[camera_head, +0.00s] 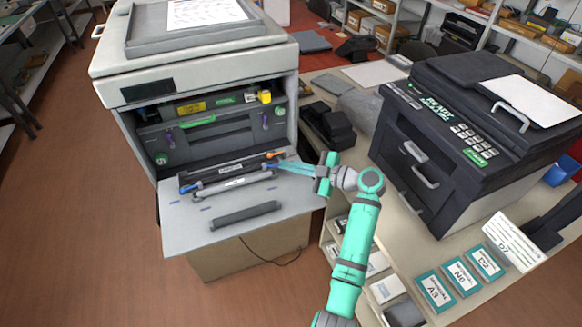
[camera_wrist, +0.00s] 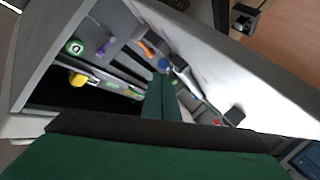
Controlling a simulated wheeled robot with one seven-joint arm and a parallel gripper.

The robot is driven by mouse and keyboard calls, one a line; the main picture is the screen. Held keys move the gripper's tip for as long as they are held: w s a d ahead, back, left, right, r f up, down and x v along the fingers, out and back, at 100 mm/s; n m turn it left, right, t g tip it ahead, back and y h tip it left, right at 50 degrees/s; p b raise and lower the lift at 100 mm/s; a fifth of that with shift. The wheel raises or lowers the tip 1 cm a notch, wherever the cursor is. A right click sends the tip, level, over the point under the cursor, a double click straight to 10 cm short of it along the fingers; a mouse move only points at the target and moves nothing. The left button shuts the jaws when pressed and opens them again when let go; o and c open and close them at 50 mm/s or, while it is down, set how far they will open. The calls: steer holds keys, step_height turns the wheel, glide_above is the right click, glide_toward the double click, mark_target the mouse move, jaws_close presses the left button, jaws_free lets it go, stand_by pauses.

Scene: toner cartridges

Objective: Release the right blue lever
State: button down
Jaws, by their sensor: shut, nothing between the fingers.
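The right blue lever (camera_wrist: 163,62) shows in the wrist view as a small blue piece just beyond my fingertips, at the end of the dark-grey cartridge assembly. My gripper (camera_head: 283,166) points left toward that end in the head view; it also shows in the wrist view (camera_wrist: 160,78). Its fingers are shut together and hold nothing. I cannot tell whether the tips touch the lever. The left blue lever (camera_head: 188,188) is at the other end of the assembly. The toner cartridge assembly (camera_head: 232,176) lies across the front of the open printer (camera_head: 195,60).
An orange lever (camera_head: 273,154) sits close behind my fingertips. A loose dark bar (camera_head: 246,215) lies on the printer's lowered front panel (camera_head: 185,230). A second black printer (camera_head: 470,140) stands on the table at right. Purple levers and green knobs line the open bay.

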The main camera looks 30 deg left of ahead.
steer(key=d+r, duration=0.1)
steer(key=s+d+r, duration=0.1)
steer(key=r, duration=0.1)
steer(key=shift+s+r, duration=0.2)
steer(key=w+d+r, duration=0.1)
steer(key=w+d, duration=0.4)
steer(key=d, duration=0.2)
steer(key=shift+w+d+r, duration=0.25)
steer(key=shift+w+r, duration=0.1)
